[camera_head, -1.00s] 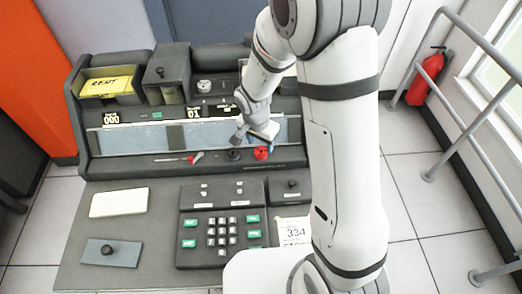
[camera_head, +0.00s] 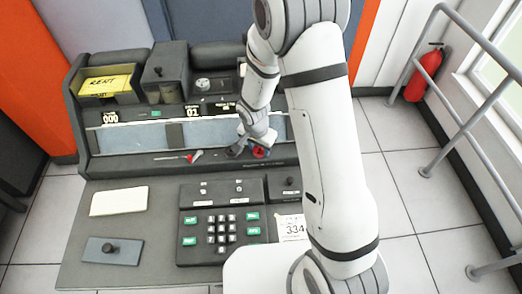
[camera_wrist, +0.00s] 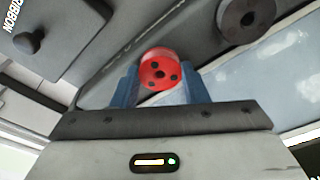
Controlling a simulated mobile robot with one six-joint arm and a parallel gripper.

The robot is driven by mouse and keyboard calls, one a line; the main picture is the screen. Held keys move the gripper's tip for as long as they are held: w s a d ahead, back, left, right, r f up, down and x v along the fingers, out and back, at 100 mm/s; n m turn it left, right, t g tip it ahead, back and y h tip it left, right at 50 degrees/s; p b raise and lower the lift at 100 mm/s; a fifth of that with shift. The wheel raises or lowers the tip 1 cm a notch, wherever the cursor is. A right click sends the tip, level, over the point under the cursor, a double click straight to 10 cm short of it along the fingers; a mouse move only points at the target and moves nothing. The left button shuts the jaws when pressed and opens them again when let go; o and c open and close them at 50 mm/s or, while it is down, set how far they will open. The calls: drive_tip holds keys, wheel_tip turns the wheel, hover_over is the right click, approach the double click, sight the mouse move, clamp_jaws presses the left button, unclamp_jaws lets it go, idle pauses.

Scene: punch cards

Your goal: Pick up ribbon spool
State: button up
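A small red spool (camera_head: 259,152) with dark holes in its face sits on the console's ledge below the grey-blue panel. It also shows in the wrist view (camera_wrist: 160,70), between the tips of my gripper's two blue fingers. My gripper (camera_wrist: 160,88) is open, with a finger on each side of the red spool; I cannot tell whether either finger touches it. In the head view my gripper (camera_head: 256,145) is low over the ledge, partly covering the red spool. A dark round spool (camera_wrist: 245,15) lies beside it, also seen in the head view (camera_head: 235,152).
A dark lid with a knob, lettered RIBBON (camera_wrist: 40,40), is at the wrist view's upper left. A keypad (camera_head: 221,229), a cream card stack (camera_head: 119,201) and a grey knobbed plate (camera_head: 112,251) lie on the desk. A yellow RENT card (camera_head: 105,86) sits in a bin.

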drive_tip(key=c, duration=0.3)
drive_tip(key=shift+c, duration=0.2)
wheel_tip(320, 180, up, 13)
drive_tip(key=p, duration=0.1)
idle(0.6)
